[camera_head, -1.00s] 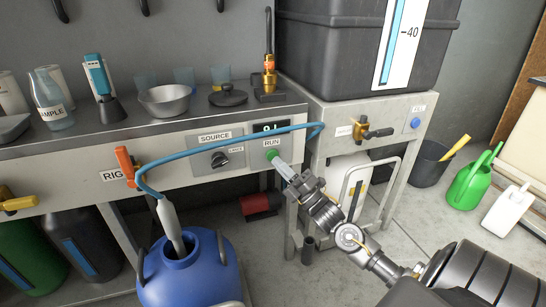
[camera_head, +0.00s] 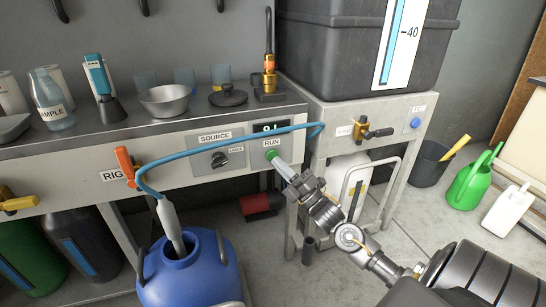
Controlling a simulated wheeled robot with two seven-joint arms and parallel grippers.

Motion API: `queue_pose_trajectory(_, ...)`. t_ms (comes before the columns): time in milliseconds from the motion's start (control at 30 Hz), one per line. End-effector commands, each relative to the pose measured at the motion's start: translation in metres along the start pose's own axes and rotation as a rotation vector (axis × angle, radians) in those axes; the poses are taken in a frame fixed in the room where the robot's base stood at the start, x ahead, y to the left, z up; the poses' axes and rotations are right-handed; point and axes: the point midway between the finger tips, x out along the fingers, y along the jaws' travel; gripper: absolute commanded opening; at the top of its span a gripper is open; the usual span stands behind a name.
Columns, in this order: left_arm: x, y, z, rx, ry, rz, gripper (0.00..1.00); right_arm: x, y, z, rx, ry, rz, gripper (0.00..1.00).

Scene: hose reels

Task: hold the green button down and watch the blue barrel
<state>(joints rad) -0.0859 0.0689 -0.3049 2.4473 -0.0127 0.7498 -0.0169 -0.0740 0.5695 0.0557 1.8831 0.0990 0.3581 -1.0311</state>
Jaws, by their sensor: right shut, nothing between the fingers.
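The green button (camera_head: 270,155) sits under the RUN label on the bench's front panel. My right gripper (camera_head: 284,169) is shut and empty, its tip at the button; I cannot tell how far the button is pressed. The blue barrel (camera_head: 190,274) stands on the floor at the lower left of the middle. A grey nozzle (camera_head: 171,226) on a blue hose (camera_head: 225,140) hangs into the barrel's mouth. The inside of the barrel is dark and I see no liquid level. My left gripper is not in view.
A SOURCE knob (camera_head: 219,159) and a small dark display (camera_head: 270,127) are near the button. An orange valve handle (camera_head: 125,164) is by the RIG label. A large grey tank (camera_head: 330,60) stands at right. A green watering can (camera_head: 468,186) and dark bucket (camera_head: 428,165) stand on the floor.

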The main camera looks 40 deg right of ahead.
Motion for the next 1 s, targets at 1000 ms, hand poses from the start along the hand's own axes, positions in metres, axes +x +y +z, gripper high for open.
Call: queue_pose_trajectory(1000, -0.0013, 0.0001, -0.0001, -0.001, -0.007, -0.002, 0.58, 0.0062, -0.0044, 0.0046, 0.000, 0.000, 0.000, 0.00)
